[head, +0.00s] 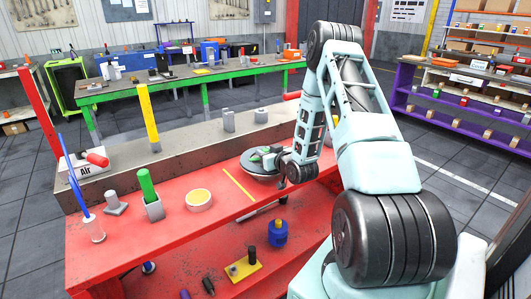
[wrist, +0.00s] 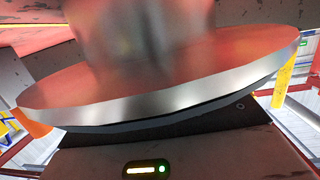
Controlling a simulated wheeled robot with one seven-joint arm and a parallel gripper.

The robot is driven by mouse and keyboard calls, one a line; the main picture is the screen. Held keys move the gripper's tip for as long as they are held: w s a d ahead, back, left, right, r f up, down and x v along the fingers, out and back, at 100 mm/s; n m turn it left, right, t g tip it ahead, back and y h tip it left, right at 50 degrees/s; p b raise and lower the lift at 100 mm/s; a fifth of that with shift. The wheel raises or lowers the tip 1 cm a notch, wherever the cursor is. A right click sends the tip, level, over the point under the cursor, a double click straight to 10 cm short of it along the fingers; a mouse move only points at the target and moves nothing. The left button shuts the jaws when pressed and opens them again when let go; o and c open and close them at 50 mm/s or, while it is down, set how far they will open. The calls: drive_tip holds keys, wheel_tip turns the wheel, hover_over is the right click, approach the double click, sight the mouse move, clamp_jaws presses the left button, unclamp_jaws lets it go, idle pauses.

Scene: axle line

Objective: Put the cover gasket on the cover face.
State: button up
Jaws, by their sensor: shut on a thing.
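The cover appears to be the broad round metal disc (head: 258,174) on the red bench, at the foot of my arm. In the wrist view the disc (wrist: 165,98) fills the picture, with a bright rim and a blurred grey hub. My gripper (head: 271,160) is low over the disc and shut on a thin thing that I take to be the cover gasket. The gasket cannot be made out clearly. My fingertips are hard to see, and I cannot tell whether the gasket touches the cover face.
A grey beam (head: 190,145) runs behind. The lower shelf holds a blue container (head: 278,234). A green workbench (head: 200,80) is farther back.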

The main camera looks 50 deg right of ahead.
drive_tip(key=shift+f, duration=0.1)
drive_tip(key=shift+f, duration=0.15)
drive_tip(key=o, duration=1)
